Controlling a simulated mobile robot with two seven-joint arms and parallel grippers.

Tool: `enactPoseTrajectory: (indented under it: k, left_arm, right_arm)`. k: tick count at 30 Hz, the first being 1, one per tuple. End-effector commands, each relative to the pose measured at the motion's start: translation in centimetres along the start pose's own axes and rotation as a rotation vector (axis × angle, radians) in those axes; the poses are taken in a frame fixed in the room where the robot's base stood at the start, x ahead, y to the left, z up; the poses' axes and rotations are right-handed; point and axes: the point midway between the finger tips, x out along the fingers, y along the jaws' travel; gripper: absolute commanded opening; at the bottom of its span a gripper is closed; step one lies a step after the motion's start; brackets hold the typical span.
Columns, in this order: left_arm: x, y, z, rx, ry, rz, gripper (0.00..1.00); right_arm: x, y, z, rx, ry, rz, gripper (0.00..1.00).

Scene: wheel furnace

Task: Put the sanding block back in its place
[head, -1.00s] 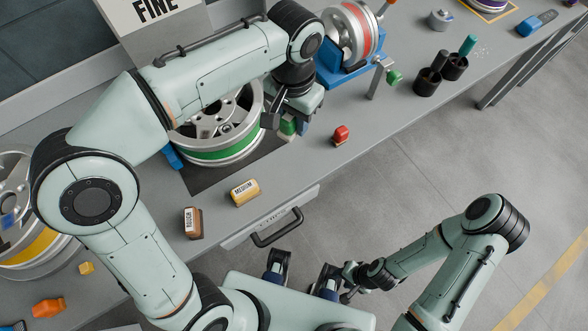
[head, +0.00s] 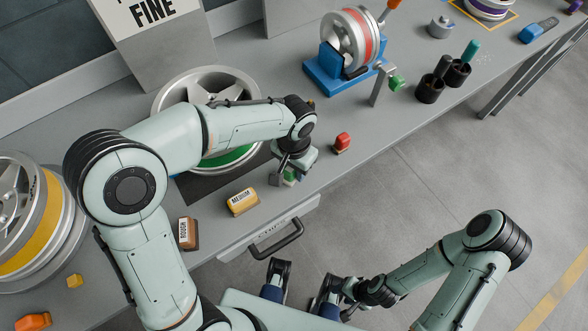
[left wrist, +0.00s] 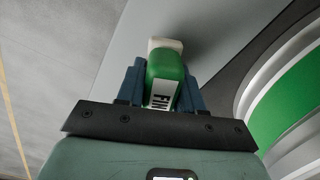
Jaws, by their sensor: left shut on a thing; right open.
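My left gripper (head: 290,168) is shut on the green sanding block (head: 291,177), just above the bench near its front edge. In the left wrist view the green block (left wrist: 166,75) sits between the blue fingers; it has a pale end and a white label partly reading "FIN". Whether it touches the bench is unclear. A yellow block marked MEDIUM (head: 242,201) and a brown block marked ROUGH (head: 188,234) stand along the bench front to the left. My right gripper (head: 344,298) is open and empty, low in front of the bench.
A wheel with a green band (head: 228,160) lies on a dark mat behind my left gripper. A red block (head: 342,142) stands to the right. A blue stand (head: 335,80) holds a red-banded wheel. A drawer handle (head: 277,238) juts from the bench front.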

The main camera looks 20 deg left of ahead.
Motion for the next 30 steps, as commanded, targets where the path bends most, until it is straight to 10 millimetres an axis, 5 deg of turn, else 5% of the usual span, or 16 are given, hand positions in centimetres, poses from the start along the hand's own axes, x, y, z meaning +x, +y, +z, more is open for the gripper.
enactPoseTrajectory:
  k: [15, 16, 18, 30]
  left_arm:
    - [1.75, -0.02, -0.02, 0.000, 0.001, 0.000, 0.03]
    - [1.79, -0.02, -0.01, 0.000, 0.001, 0.000, 0.39]
    - [1.71, -0.02, -0.01, 0.000, 0.001, 0.000, 0.62]
    - [0.90, -0.02, -0.06, 0.000, 0.003, 0.000, 0.62]
  right_arm:
    - [0.38, 0.06, -0.22, -0.001, 0.007, -0.001, 0.43]
    - [0.38, 0.05, -0.25, -0.001, 0.007, -0.002, 0.43]
    - [0.32, 0.03, -0.23, -0.001, 0.007, -0.002, 0.43]
    - [0.02, -0.03, -0.07, -0.001, 0.003, -0.001, 0.43]
